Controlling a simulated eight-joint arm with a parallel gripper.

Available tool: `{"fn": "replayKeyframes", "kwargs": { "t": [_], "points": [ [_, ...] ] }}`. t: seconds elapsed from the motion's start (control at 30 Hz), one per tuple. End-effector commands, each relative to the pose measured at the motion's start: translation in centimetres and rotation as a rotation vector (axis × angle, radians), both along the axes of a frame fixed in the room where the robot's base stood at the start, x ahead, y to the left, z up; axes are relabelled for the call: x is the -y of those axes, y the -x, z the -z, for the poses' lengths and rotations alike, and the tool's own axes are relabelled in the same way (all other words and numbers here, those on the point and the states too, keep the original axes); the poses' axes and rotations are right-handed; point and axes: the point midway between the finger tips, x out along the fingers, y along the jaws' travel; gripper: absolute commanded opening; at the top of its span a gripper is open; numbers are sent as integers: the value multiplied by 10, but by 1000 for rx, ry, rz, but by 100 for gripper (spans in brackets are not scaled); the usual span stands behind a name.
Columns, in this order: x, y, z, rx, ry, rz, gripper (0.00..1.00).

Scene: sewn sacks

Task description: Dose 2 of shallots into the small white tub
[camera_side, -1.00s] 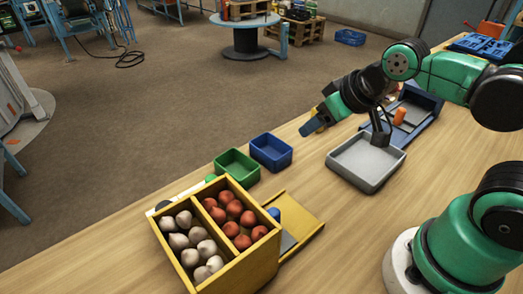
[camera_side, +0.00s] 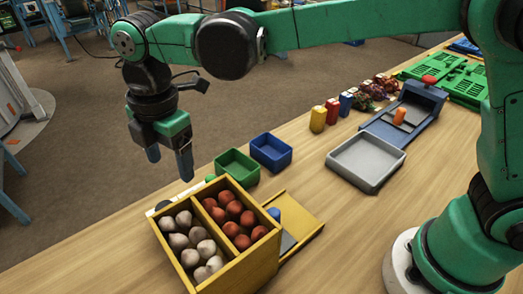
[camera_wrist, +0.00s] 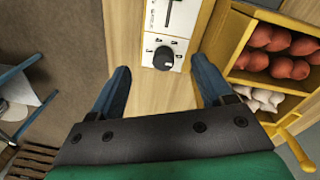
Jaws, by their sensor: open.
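A yellow two-compartment wooden box (camera_side: 262,262) stands at the front left of the table. Its right compartment holds several reddish bulbs (camera_side: 238,222) that look like shallots; its left one holds several whitish bulbs (camera_side: 190,240). The reddish bulbs also show in the wrist view (camera_wrist: 275,48). My gripper (camera_side: 168,160) is open and empty, pointing down above and beyond the box's far left end. In the wrist view its fingers (camera_wrist: 160,72) straddle a white panel with a black dial (camera_wrist: 163,57), beside the box. I cannot make out a small white tub.
A green tub (camera_side: 238,167) and a blue tub (camera_side: 271,152) stand behind the box. Small coloured containers (camera_side: 318,119) stand at the back. Bare table lies in front of the tray.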

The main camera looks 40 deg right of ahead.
Motion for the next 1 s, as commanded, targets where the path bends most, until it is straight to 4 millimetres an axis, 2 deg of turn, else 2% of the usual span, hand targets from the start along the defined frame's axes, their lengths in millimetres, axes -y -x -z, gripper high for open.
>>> {"fn": "replayKeyframes", "kwargs": {
  "t": [0.03,0.1,0.23,0.63,0.97,1.0],
  "points": [
    [-12,1,6,-16,14,-77,73],
    [-23,3,12,-34,30,-161,73],
    [-33,5,20,-51,44,-237,73],
    [-33,5,68,-52,44,-244,73],
    [-33,5,75,-51,44,-242,73],
    [-33,5,75,-51,44,-242,67]
  ]
}}
